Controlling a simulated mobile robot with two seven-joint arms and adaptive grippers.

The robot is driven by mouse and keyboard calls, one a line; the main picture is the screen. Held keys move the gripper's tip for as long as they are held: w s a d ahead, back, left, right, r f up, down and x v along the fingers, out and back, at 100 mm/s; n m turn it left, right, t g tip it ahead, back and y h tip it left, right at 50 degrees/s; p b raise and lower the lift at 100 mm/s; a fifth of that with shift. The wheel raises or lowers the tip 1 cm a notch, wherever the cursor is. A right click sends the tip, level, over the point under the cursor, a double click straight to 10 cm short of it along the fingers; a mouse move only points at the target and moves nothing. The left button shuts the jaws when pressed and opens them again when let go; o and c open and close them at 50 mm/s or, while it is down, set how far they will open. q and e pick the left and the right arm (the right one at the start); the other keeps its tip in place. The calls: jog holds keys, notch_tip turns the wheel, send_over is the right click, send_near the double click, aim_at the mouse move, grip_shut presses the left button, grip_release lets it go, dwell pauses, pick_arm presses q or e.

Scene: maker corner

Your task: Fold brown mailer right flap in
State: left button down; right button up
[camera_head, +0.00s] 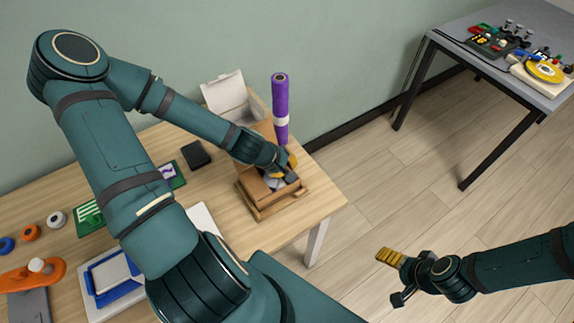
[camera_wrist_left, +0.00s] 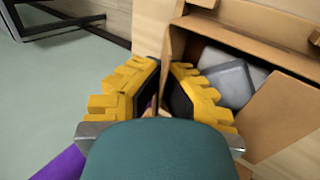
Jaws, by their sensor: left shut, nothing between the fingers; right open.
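The brown mailer (camera_head: 262,209) is an open cardboard box near the table's right end, with something grey inside. In the left wrist view the mailer (camera_wrist_left: 270,40) lies to the right, with a grey item (camera_wrist_left: 232,75) in it. One flap (camera_wrist_left: 171,45) stands up beside my left fingertips; another flap (camera_wrist_left: 283,120) angles out at the right. My left gripper (camera_head: 287,170) is shut and empty at the box's edge; its yellow-padded fingers (camera_wrist_left: 160,90) are close to the upright flap, and contact cannot be told. My right gripper (camera_head: 391,276) is open over the floor, away from the table.
A purple roll (camera_head: 280,100) stands behind the mailer, beside an open white box (camera_head: 225,96). A black block (camera_head: 196,153), a blue tray (camera_head: 108,273) and small parts lie on the table (camera_head: 290,232) to the left. A grey side table (camera_head: 462,45) stands far right.

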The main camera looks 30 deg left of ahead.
pick_arm(q)
jog(key=shift+s+a+f+t+h+b, duration=0.1)
jog(key=shift+s+f+t+h+b, duration=0.25)
jog(key=shift+t+b, duration=0.7)
jog(key=shift+w+b, duration=0.1)
jog(key=shift+b, duration=0.4)
jog(key=shift+r, duration=0.1)
jog(key=c, duration=1.2)
grip_release()
jog(key=shift+c, duration=1.1)
jog(key=shift+r, duration=0.1)
jog(key=shift+c, duration=0.4)
